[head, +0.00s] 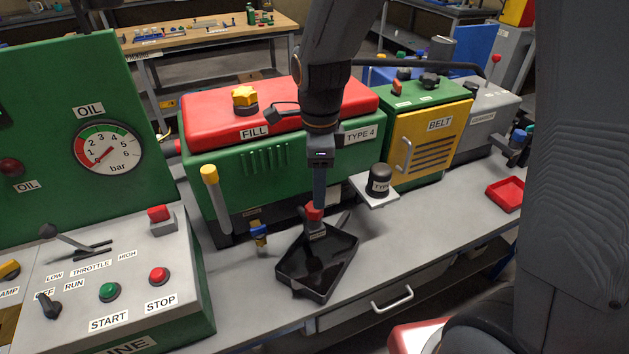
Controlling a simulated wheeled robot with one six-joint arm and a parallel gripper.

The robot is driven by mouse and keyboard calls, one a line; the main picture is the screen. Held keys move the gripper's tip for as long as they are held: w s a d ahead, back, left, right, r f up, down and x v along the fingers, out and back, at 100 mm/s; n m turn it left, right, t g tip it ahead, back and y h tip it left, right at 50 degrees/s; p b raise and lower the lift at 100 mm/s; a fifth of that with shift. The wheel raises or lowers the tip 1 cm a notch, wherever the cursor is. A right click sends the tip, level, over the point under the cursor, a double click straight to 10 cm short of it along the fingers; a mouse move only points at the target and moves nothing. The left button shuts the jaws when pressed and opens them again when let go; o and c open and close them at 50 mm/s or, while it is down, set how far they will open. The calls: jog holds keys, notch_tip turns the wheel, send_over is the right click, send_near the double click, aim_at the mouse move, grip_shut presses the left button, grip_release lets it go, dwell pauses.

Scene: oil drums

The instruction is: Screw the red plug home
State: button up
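The red plug (313,213) is small and sits at the foot of the green engine's front, above the back of the black drain tray (290,285). It is just at the lower end of my gripper (318,200), which points straight down from the arm. The fingers overlap in this view, so I cannot tell whether they are closed on the plug or only next to it. A small grey labelled piece lies right below the plug. The plug's seat and thread are hidden. Dark oil lies in the tray.
The green engine with a red FILL cover (215,113) stands behind. A yellow-topped dipstick (210,175) and a blue-and-brass valve (259,234) are left of the plug. A black TYPE 4 filter (380,180) stands on a bracket to the right. The control console (115,290) fills the left front.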

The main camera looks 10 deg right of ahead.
aim_at(314, 214)
jog(key=shift+w+a+f+m, duration=0.15)
jog(key=shift+a+m, duration=0.3)
jog(key=shift+m, duration=0.25)
jog(key=shift+f, duration=0.2)
jog(key=shift+f+p, duration=0.8)
jog(key=shift+f, duration=2.85)
jog(key=shift+c, duration=0.6)
jog(key=c, duration=1.1)
jog(key=shift+o, duration=0.2)
jog(key=m+p, duration=0.1)
jog(key=m, duration=0.2)
jog(key=shift+r+p, duration=0.15)
jog(key=shift+p, duration=0.25)
jog(key=m+p, duration=0.1)
jog(key=m, duration=0.2)
jog(key=shift+m, duration=0.3)
